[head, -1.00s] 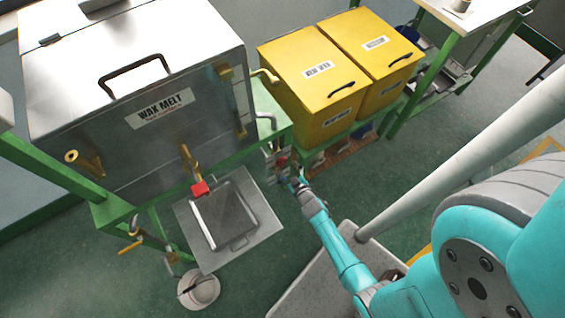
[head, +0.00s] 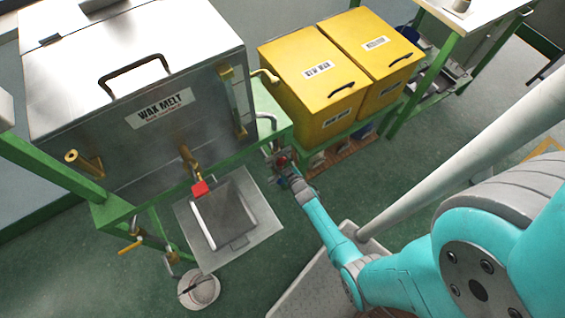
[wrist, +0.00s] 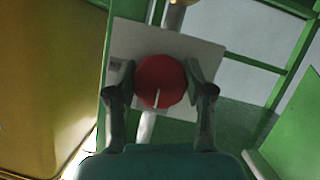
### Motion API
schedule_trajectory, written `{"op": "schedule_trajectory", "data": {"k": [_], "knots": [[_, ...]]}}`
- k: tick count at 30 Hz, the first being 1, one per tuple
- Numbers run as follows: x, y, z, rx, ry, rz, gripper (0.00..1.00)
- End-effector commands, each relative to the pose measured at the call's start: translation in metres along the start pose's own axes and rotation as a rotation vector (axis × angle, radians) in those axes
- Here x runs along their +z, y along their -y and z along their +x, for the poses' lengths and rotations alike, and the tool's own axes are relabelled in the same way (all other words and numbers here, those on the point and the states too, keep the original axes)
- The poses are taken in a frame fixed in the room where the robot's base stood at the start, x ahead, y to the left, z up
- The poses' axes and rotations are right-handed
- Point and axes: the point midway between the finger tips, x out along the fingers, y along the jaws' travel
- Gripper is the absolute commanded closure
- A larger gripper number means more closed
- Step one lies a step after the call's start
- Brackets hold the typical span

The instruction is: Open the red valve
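The red valve (wrist: 160,81) shows in the wrist view as a round red knob with a thin pale mark on it, in front of a light square plate (wrist: 200,52). My gripper (wrist: 160,82) has one finger on each side of the knob, close against its edges. I cannot tell whether the fingers press on it or stand slightly apart. In the head view the red valve (head: 282,160) is a small red spot by the right end of the green stand, and my gripper (head: 285,168) is right at it, partly hiding it.
The steel wax melt tank (head: 140,80) stands at left, with a red-handled tap (head: 200,189) above a tray (head: 187,213). Yellow bins (head: 310,80) stand behind the valve. Green frame bars (wrist: 292,95) rise at right in the wrist view.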

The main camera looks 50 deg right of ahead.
Motion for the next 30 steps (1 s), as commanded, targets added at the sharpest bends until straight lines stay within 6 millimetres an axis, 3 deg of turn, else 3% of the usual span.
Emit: {"op": "schedule_trajectory", "data": {"k": [3, 17, 30], "knots": [[-0.0002, 0.0000, 0.0001, 0.000, 0.000, 0.000, 0.83], [-0.0003, -0.0003, 0.0002, -0.020, 0.000, 0.047, 0.83], [-0.0003, -0.0007, 0.0003, -0.094, 0.000, 0.225, 0.83]]}}
